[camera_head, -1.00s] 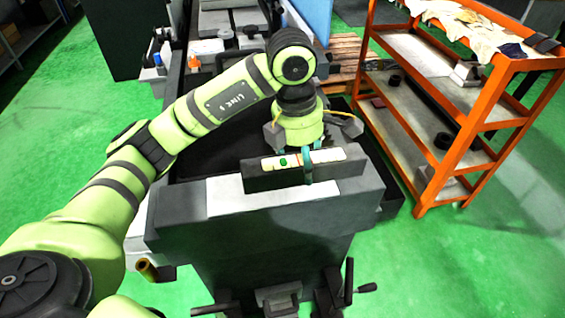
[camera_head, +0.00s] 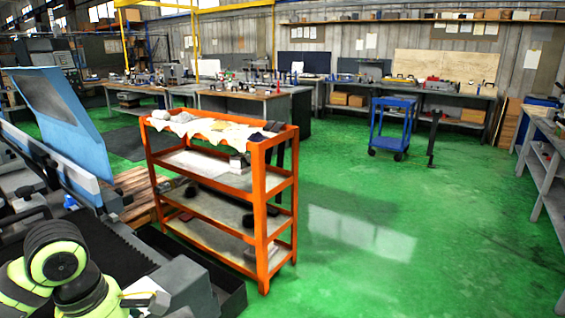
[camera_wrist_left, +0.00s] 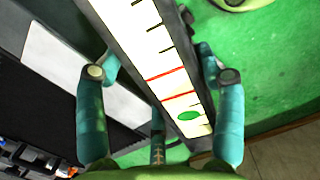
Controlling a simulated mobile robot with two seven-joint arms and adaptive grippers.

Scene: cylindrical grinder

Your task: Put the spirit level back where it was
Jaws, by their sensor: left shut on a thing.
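The spirit level (camera_wrist_left: 153,45) shows in the left wrist view as a long dark grey bar with a white, ruled face, red lines and a green vial near its lower end. The fingers of my left gripper (camera_wrist_left: 158,66) stand on both sides of it, and the gripper is shut on it. A pale plate on a dark machine surface shows left of the bar. In the head view only my left wrist shows at the lower left; the fingers and the level are out of that picture. My right gripper is in neither view.
An orange shelf cart (camera_head: 262,225) with rags on top stands right of the grinder (camera_head: 120,255). A wooden pallet (camera_head: 138,190) lies behind it. A blue trolley (camera_head: 392,125) and workbenches stand farther back. Green floor is free at the right.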

